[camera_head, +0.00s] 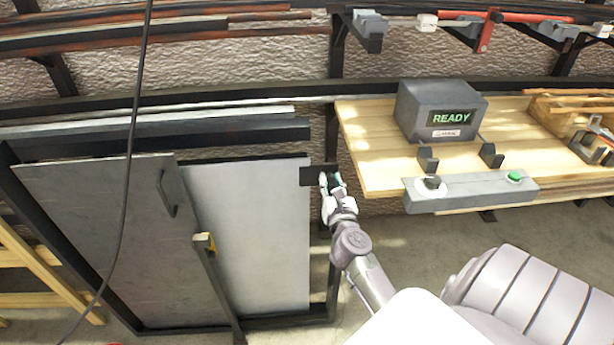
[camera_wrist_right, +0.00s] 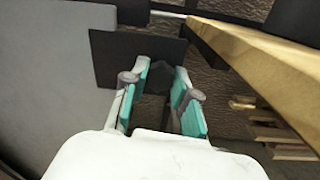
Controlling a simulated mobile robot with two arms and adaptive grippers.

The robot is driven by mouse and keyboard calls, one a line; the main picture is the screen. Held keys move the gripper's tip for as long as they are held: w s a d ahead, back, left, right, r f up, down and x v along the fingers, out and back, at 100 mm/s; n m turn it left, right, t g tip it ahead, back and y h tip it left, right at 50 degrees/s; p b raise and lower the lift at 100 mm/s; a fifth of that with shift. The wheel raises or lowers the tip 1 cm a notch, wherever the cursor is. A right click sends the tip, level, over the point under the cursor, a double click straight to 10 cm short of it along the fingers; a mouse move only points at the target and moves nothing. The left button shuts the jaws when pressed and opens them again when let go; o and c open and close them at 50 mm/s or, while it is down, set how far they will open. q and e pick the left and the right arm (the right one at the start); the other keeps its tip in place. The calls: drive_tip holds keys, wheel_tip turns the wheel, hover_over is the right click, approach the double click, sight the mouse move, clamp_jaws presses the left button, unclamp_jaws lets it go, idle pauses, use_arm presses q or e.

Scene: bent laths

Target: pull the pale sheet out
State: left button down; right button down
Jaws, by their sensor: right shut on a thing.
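The pale sheet (camera_head: 255,240) stands upright in a dark rack at left, its left part hidden behind a darker grey panel (camera_head: 90,230) with a handle. A black plate (camera_head: 308,176) sits at the sheet's upper right edge. My right gripper (camera_head: 331,186) is shut on a dark knob at this plate. In the right wrist view the pale sheet (camera_wrist_right: 45,80) fills the left side, and the knob (camera_wrist_right: 157,78) shows between the teal-padded fingers of the gripper (camera_wrist_right: 162,98), in front of the plate (camera_wrist_right: 120,62). My left gripper is not in view.
A dark prop (camera_head: 215,285) with a wooden, yellow-marked top stands before the sheet. A wooden bench (camera_head: 375,150) with a grey box reading READY (camera_head: 437,112) and a button bar (camera_head: 470,192) is close on the right. A black cable (camera_head: 127,170) hangs at left.

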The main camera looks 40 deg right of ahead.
drive_tip(key=shift+s+d, duration=0.5)
drive_tip(key=shift+d, duration=0.2)
drive_tip(key=c, duration=0.9)
unclamp_jaws()
drive_tip(key=shift+a, duration=0.15)
drive_tip(key=v, duration=1.2)
